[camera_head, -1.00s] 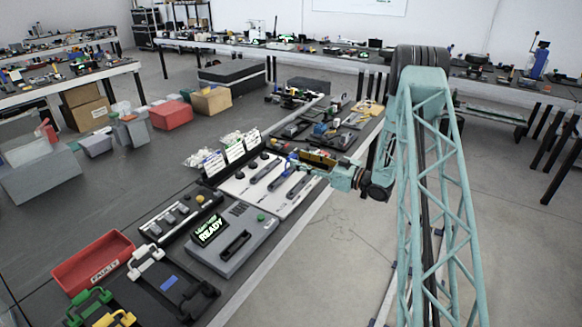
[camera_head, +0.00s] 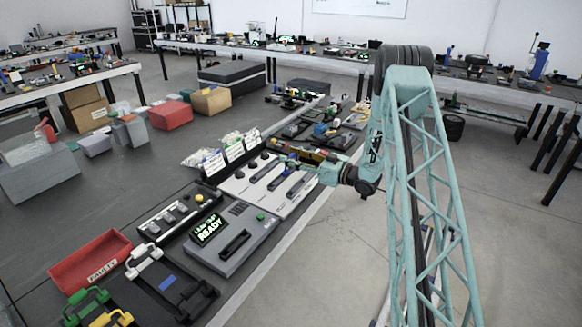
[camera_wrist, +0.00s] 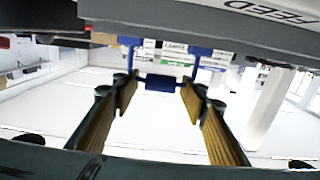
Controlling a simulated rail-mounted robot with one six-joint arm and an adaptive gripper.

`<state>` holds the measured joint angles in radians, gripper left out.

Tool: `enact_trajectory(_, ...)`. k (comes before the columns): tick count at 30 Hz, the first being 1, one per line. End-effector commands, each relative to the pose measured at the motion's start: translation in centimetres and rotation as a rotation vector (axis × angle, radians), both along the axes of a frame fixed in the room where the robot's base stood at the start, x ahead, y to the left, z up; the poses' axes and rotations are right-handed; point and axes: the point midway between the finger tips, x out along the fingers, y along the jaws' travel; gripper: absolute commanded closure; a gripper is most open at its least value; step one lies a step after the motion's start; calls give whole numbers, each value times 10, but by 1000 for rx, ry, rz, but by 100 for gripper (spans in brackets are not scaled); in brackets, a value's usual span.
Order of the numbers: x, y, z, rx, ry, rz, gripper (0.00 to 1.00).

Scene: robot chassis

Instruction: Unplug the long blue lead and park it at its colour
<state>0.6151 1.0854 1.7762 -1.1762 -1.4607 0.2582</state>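In the wrist view a blue handle-like piece (camera_wrist: 160,82) lies between the tips of my gripper (camera_wrist: 160,95), with two blue posts rising to the grey panel above. The yellow-padded fingers stand apart, with visible gaps beside the central blue bar. I cannot tell whether this piece belongs to the long blue lead. In the head view my gripper (camera_head: 308,158) is low over the far end of a pale panel (camera_head: 238,188) bearing long dark pieces. The lead's full length and its plug cannot be made out.
A grey box with a READY display (camera_head: 232,238) sits nearer on the bench. A red FAULTY bin (camera_head: 90,262) stands at the front left, near green, yellow and white handles. Labelled cards (camera_head: 234,152) stand behind the pale panel. A grey FEED panel (camera_wrist: 250,22) crosses the wrist view's top.

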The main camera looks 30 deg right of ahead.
Motion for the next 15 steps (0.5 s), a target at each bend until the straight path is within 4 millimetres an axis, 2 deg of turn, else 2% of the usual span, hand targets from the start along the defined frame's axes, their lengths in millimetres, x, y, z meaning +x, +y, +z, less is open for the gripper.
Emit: enact_trajectory(15, 0, 0, 0, 0, 0, 0, 61)
